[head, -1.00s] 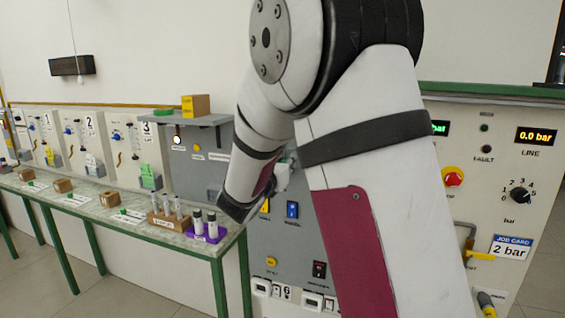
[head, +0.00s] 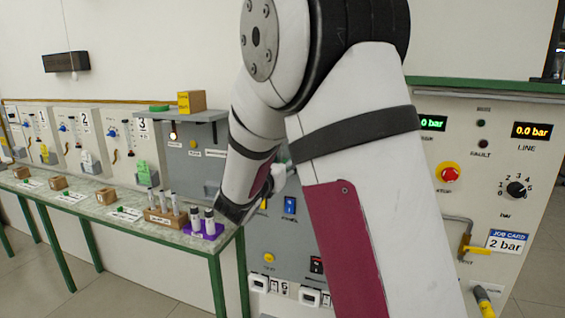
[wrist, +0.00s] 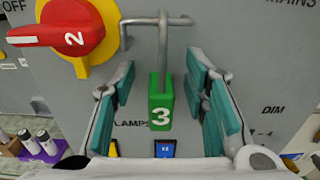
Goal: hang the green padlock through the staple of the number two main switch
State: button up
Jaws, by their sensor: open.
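The green padlock (wrist: 161,110), marked 3, hangs upright in the middle of the wrist view. Its grey shackle (wrist: 163,48) rises to the grey staple (wrist: 142,21) beside the main switch; it appears to pass over the staple's bar, though the exact contact is hard to tell. The switch has a red handle (wrist: 62,37) marked 2 on a yellow disc (wrist: 108,12). My gripper (wrist: 168,92) is open, with teal pads on both sides of the padlock and visible gaps to its body. In the head view my arm hides the padlock and switch.
The grey panel (wrist: 262,75) stands close behind the fingers. A purple holder (head: 203,231) with dark-capped cylinders and a wooden rack (head: 166,219) of rods stand at the bench's near end. A control panel (head: 462,130) stands at the right.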

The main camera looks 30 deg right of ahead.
jog(key=shift+a, duration=0.1)
jog(key=v, duration=1.2)
jog(key=s+d+f+m+g+y+b, duration=0.1)
jog(key=s+d+m+g, duration=0.15)
jog(key=s+m, duration=0.25)
jog(key=s+d+f+m+g+y, duration=0.1)
jog(key=s+f+m+g+y, duration=0.15)
jog(key=s+m, duration=0.2)
jog(key=s+d+f+m+g+y+b, duration=0.1)
jog(key=s+m+g, duration=0.25)
jog(key=s, duration=0.25)
jog(key=s+a+m+t+y, duration=0.1)
jog(key=s+a+m+y, duration=0.2)
jog(key=a+m+y, duration=0.2)
jog(key=s+a+f+m+t+y+b, duration=0.1)
jog(key=a+m+y, duration=0.4)
jog(key=a, duration=0.5)
jog(key=s+m+t, duration=0.1)
jog(key=s+m, duration=0.1)
jog(key=shift+f+m+b, duration=0.3)
jog(key=shift+s, duration=0.1)
